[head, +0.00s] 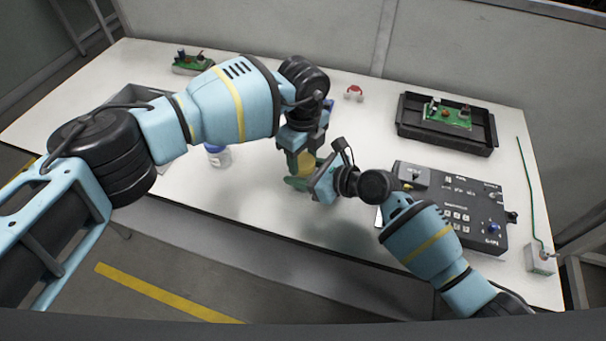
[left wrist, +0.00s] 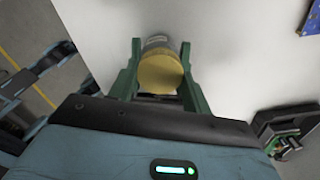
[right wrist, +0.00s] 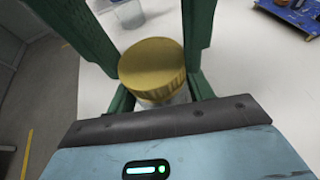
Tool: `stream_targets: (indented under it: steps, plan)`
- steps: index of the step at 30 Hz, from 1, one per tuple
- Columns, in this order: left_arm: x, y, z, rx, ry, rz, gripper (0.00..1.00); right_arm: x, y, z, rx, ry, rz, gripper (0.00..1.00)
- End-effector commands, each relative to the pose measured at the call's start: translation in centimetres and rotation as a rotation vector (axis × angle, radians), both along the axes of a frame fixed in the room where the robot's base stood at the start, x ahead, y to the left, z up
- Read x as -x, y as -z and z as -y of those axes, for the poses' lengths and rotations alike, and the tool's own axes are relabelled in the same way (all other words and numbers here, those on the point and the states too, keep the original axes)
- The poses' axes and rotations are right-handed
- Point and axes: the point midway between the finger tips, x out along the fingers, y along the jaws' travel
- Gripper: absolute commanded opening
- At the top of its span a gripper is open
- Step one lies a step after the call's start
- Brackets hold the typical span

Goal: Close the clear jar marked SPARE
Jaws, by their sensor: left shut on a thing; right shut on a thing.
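A clear jar (right wrist: 165,101) stands under a ridged gold lid (right wrist: 152,66) in the right wrist view. The lid sits over the jar's mouth; whether it is fully seated I cannot tell. No SPARE marking is readable. My left gripper (head: 304,158) comes down from above, its green fingers shut on either side of the lid; the left wrist view shows the lid's top (left wrist: 160,71) between them. My right gripper (head: 306,180) comes in lower from the near right, shut around the jar body, which the grippers mostly hide in the head view.
A blue-lidded jar (head: 218,156) stands left of the grippers. A black control box (head: 450,210) and a black tray (head: 487,140) with a green board are at right. A grey bin (head: 135,96) is at left, partly behind my arm. A small red-and-white object (head: 354,92) lies behind.

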Motion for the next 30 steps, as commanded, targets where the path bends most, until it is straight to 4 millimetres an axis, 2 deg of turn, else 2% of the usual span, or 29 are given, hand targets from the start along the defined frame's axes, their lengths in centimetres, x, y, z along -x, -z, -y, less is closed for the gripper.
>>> stream_targets:
  steps: [5,13,18,29,30]
  plan:
    - [0.02,-0.01,-0.01,-0.001,0.043,-0.001,0.21,-0.03,0.03,0.06,0.001,0.001,-0.001,0.00]
    - [0.00,-0.02,-0.01,-0.001,0.394,-0.001,0.21,-0.04,0.03,0.08,0.001,0.002,-0.001,0.00]
    - [0.01,0.01,0.00,0.000,0.544,-0.001,0.21,-0.06,0.03,0.09,0.001,0.002,-0.001,0.00]
    - [0.02,0.02,-0.01,-0.001,0.573,-0.002,0.21,-0.08,0.04,0.12,0.001,0.003,0.000,0.00]
    - [0.02,0.02,-0.01,-0.001,0.573,-0.002,0.54,-0.08,0.04,0.12,0.001,0.003,0.000,0.00]
